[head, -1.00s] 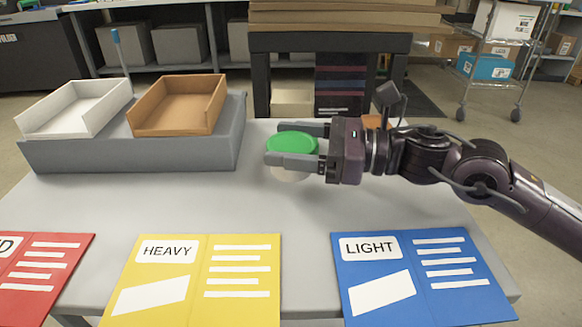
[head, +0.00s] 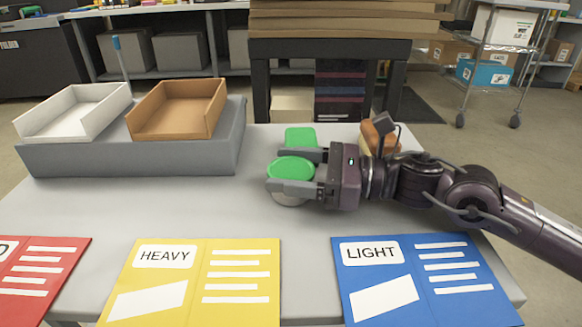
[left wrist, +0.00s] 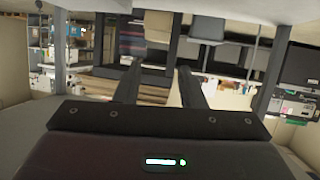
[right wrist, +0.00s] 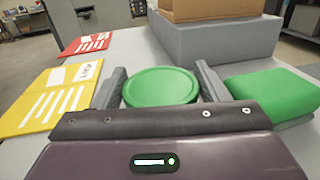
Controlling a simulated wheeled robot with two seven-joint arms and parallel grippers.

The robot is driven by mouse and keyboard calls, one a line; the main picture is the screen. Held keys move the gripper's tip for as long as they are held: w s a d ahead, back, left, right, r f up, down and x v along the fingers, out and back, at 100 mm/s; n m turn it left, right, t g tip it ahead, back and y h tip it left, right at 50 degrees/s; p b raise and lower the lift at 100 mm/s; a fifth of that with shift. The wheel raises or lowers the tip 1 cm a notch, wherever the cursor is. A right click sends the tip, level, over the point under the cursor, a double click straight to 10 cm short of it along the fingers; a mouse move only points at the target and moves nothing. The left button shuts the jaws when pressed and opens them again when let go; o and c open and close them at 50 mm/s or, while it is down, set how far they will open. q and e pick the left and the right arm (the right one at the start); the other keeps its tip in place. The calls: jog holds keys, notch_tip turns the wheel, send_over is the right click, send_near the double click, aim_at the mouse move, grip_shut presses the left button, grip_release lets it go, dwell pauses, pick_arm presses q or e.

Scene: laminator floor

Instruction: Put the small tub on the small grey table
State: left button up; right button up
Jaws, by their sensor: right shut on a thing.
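A small round tub with a green lid (head: 290,169) and a pale body is between the fingers of my right gripper (head: 291,172), which is shut on it. The right wrist view shows the round green lid (right wrist: 160,86) between the two fingers. The tub is over the grey table (head: 250,215); I cannot tell whether its base touches the top. A second, squarish green-lidded tub (head: 301,137) stands just behind the gripper, also seen in the right wrist view (right wrist: 272,92). My left gripper (left wrist: 158,82) is outside the head view; its fingers are apart and empty in the left wrist view.
A grey riser (head: 135,150) at the back left holds a white tray (head: 72,112) and a brown tray (head: 178,108). Red (head: 40,280), yellow (head: 196,282) and blue (head: 425,278) cards lie along the front. A brown, bread-like thing (head: 372,136) is partly hidden behind my right arm.

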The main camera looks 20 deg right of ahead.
pick_arm(q)
jog(key=shift+r, duration=0.15)
pick_arm(e)
jog(key=shift+f, duration=0.1)
jog(key=o, duration=1)
pick_arm(q)
jog(key=shift+w+r+t+h, duration=0.15)
jog(key=shift+w+r+t, duration=0.15)
jog(key=shift+r, duration=0.25)
jog(key=shift+w+r+t+h, duration=0.2)
jog(key=shift+r+t, duration=0.1)
jog(key=shift+r, duration=0.25)
jog(key=shift+f, duration=0.1)
